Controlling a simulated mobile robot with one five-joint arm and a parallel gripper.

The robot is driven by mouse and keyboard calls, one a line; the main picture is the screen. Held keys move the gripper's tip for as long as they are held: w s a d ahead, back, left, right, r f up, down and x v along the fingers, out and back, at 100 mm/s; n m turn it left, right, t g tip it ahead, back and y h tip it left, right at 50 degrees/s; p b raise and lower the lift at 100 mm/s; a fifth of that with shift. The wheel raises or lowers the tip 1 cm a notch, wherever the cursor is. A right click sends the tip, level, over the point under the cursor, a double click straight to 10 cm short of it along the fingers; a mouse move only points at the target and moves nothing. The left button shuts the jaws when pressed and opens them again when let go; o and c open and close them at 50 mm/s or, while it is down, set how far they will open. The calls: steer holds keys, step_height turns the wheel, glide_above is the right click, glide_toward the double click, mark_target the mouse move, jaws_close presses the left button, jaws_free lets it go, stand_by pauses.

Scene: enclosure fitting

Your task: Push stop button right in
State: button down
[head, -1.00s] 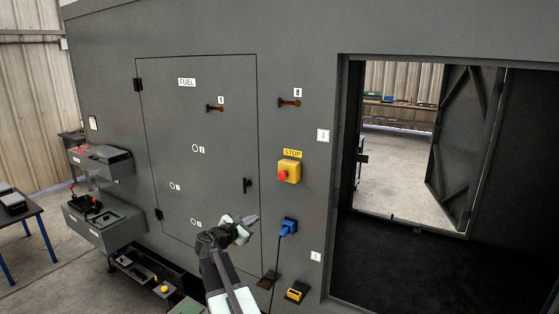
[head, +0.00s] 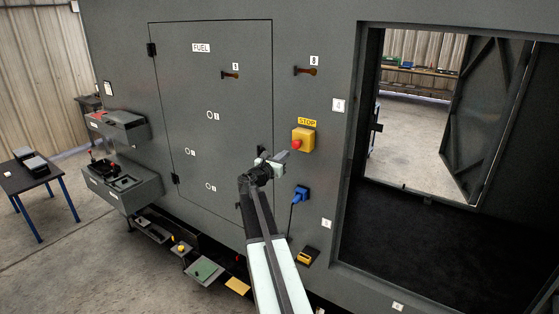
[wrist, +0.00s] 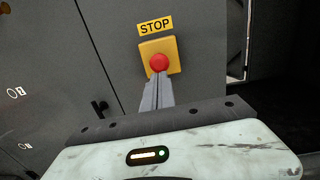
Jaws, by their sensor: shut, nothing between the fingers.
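The stop button is a red mushroom head (wrist: 159,62) on a yellow box (wrist: 158,47), fixed to the grey wall under a yellow STOP label (wrist: 155,25). In the head view the red button (head: 296,144) sits on the front of its yellow box (head: 305,138). My gripper (head: 284,156) is shut and empty, just left of and slightly below the button. In the wrist view the shut fingers (wrist: 160,80) point up at the button, their tips at its lower edge. I cannot tell whether they touch it.
A blue plug (head: 301,194) with a hanging cable is on the wall below the box. A FUEL door (head: 230,110) is to the left. An open doorway is to the right. Grey drawers (head: 125,185) jut out at the far left.

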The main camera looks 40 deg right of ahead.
mark_target(295, 146)
steer(key=x, duration=0.6)
steer(key=shift+d, duration=0.3)
steer(key=shift+x, duration=0.85)
steer(key=shift+s+a, duration=0.2)
steer(key=shift+a, duration=0.4)
steer(key=v, duration=1.3)
steer(key=shift+a, duration=0.15)
steer(key=shift+w, duration=0.15)
